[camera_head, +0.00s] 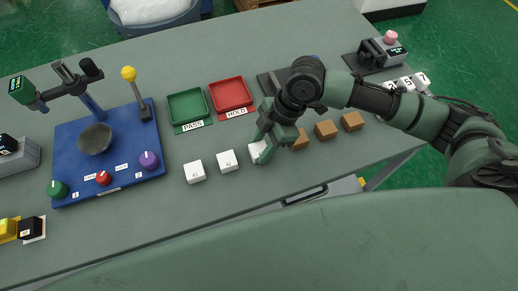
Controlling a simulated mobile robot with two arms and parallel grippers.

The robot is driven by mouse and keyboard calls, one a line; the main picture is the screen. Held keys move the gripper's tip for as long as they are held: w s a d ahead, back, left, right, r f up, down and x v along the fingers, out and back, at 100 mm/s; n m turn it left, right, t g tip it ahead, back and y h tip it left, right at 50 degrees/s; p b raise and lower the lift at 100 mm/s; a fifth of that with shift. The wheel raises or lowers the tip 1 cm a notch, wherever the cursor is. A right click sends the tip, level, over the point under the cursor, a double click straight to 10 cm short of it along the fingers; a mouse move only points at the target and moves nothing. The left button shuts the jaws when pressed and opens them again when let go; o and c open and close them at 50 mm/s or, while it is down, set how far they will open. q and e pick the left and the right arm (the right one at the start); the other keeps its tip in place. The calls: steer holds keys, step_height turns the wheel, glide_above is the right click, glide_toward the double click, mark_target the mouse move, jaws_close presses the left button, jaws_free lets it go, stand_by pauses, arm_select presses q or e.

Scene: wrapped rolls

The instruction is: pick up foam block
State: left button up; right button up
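Two white blocks marked with labels, one (194,171) at the left and one (227,160) beside it, sit in a row on the grey table (240,200). A third white block (255,149) is partly hidden by my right gripper (268,148). Brown blocks (326,129) continue the row to the right, and the nearest is partly covered by the gripper. Which of these is foam I cannot tell for sure. My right gripper points down at the third white block; whether it grips it is not clear. My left gripper is not in view.
A green PASS tray (188,122) and a red HOLD tray (247,108) lie behind the row. A blue test station (72,156) with a bowl, knobs and posts stands at the left. Small devices (383,52) stand at the back right.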

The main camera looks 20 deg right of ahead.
steer(key=c, duration=0.5)
steer(key=shift+r, duration=0.15)
